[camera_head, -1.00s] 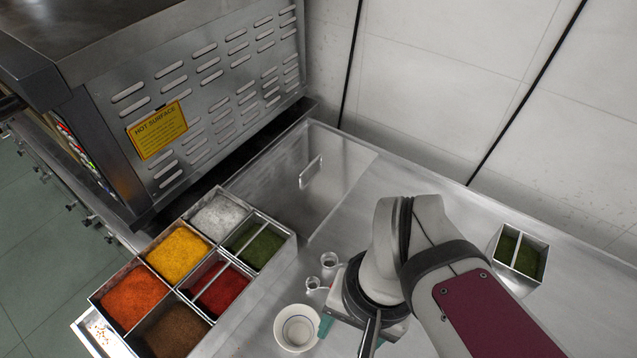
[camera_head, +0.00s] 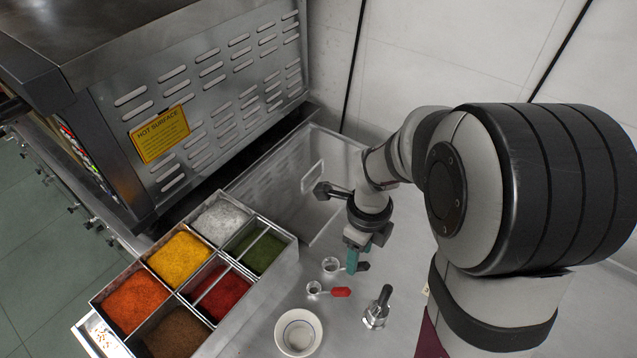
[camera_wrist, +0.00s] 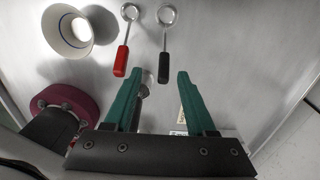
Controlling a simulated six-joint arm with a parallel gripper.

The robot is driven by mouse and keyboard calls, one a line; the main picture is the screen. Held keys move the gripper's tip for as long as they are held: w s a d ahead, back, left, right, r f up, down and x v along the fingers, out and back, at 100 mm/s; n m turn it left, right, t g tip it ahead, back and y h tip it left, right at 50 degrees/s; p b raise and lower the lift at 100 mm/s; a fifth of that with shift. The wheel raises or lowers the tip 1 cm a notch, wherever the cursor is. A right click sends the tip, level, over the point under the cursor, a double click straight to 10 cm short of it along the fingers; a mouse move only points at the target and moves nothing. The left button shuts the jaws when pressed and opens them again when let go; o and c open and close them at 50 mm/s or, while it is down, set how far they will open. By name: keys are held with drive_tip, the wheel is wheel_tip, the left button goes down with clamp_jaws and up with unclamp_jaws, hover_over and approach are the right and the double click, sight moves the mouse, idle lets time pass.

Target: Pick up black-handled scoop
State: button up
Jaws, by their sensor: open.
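The black-handled scoop lies on the steel counter, its metal bowl (camera_head: 331,265) to the left and its black handle partly behind my fingers in the head view. In the wrist view its black handle (camera_wrist: 164,68) points down the picture, its lower end between my two fingertips and nearer the right one. My gripper (camera_head: 352,262) has teal fingers, which also show in the wrist view (camera_wrist: 158,74). It is open, with nothing held. I cannot tell its exact height above the handle. The red-handled scoop (camera_head: 341,292) lies beside it, left of my fingers in the wrist view (camera_wrist: 121,62).
A white bowl (camera_head: 299,347) stands near the scoops, and an upright metal tool (camera_head: 377,308) stands to their right. A bin of spices (camera_head: 264,290) is at left, beside a slotted oven (camera_head: 210,85) marked hot.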

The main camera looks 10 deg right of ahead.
sight(359, 264)
drive_tip(key=f, duration=0.5)
drive_tip(key=shift+w+d, duration=0.2)
drive_tip(key=shift+d, duration=0.05)
clamp_jaws()
